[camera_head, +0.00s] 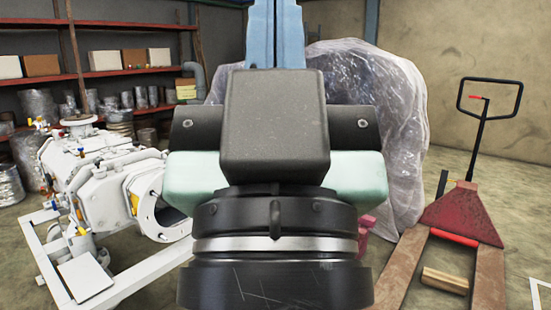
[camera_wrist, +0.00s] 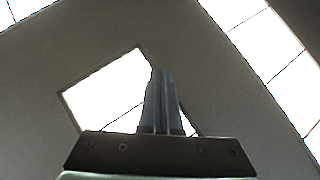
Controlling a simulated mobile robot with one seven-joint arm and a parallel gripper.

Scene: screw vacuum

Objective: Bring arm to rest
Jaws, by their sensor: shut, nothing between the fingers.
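My gripper (camera_head: 275,12) stands upright close in front of the head camera, in the middle of the picture. Its blue fingers lie side by side against each other, with nothing between them, and run up to the top edge. In the wrist view my gripper (camera_wrist: 161,74) also shows with both fingers together and empty. The wrist view looks up at the grey ceiling (camera_wrist: 60,50) with bright panels (camera_wrist: 105,85). My wrist and gripper body hide much of the middle of the head view.
A white vacuum machine (camera_head: 105,190) on a frame stands at the left. Shelves (camera_head: 110,73) with boxes and cans are behind it. A plastic-wrapped bulk (camera_head: 375,95) stands behind my gripper. A red pallet truck (camera_head: 462,212) is at the right. Some floor is bare between them.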

